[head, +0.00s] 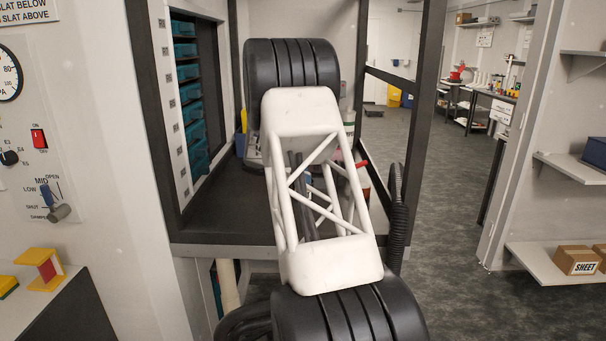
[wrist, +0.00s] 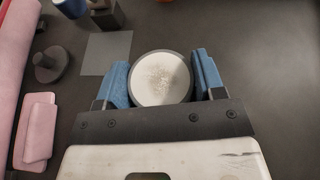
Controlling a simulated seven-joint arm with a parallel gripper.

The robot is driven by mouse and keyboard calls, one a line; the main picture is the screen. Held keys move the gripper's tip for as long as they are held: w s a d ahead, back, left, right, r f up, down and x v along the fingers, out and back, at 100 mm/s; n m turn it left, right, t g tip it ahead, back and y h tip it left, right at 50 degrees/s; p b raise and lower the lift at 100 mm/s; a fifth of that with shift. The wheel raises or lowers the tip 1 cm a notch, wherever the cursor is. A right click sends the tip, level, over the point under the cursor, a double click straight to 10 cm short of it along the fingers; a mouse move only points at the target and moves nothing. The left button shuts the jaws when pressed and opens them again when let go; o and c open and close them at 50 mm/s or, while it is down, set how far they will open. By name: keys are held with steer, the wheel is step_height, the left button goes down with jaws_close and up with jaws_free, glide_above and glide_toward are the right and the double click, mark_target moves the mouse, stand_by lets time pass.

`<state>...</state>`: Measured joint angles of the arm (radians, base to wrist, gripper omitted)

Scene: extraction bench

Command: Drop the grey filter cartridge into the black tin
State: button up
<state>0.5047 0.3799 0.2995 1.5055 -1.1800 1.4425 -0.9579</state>
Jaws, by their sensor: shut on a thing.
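In the wrist view, my gripper (wrist: 163,80) has its two blue fingers on either side of the grey filter cartridge (wrist: 187,87). The cartridge is round, with a grey rim and a pale, speckled top face, and the fingers are shut on it. Its underside is hidden, and I cannot tell how high it is above the dark surface. I cannot make out the black tin for certain in either view. In the head view my own arm covers the gripper and most of the bench top.
In the wrist view, a grey square patch (wrist: 107,53), a dark block (wrist: 106,16), a dark round-based piece (wrist: 50,66), a pink block (wrist: 37,131) and a blue item (wrist: 70,6) lie left. The right side is clear. Dark frame posts (head: 427,100) flank the bench (head: 215,212).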

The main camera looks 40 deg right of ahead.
steer(key=shift+f, duration=0.3)
steer(key=o, duration=1)
steer(key=shift+f, duration=0.15)
steer(key=shift+a, duration=0.15)
steer(key=shift+w+a+r, duration=0.25)
steer(key=shift+w+a, duration=0.15)
steer(key=shift+a, duration=0.1)
steer(key=v, duration=0.6)
steer(key=shift+w+r, duration=0.1)
steer(key=shift+r, duration=0.35)
steer(key=shift+a+r, duration=0.1)
